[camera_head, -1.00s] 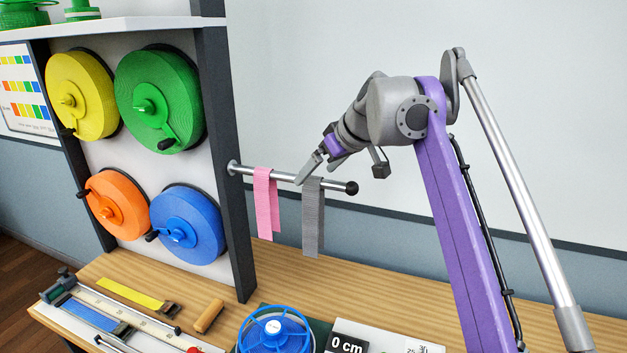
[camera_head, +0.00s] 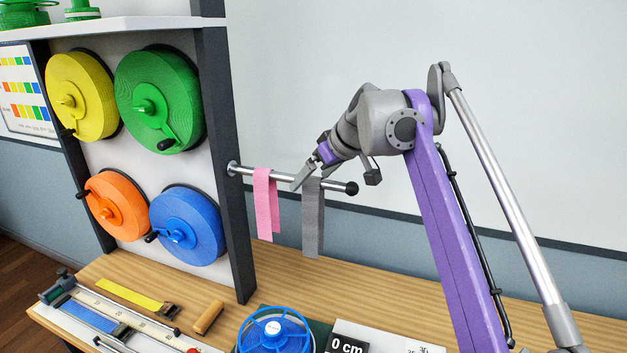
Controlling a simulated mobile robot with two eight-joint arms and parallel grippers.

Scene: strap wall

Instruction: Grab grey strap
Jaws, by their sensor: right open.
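The grey strap (camera_head: 313,225) hangs draped over a metal rod (camera_head: 334,186) that sticks out from the dark post of the rack. A pink strap (camera_head: 265,205) hangs on the same rod to its left. My right gripper (camera_head: 298,182) reaches in from the right, pointing down and left. Its fingertips are at the rod, between the pink strap and the top of the grey strap. It is open, with no strap seen between its fingers. The far finger is mostly hidden. My left gripper is not in view.
The rod ends in a black knob (camera_head: 351,188). The rack's dark post (camera_head: 231,180) stands left, beside yellow, green, orange and blue spools. On the wooden bench (camera_head: 395,290) lie a blue reel (camera_head: 275,333), a measuring rail and a yellow strap piece.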

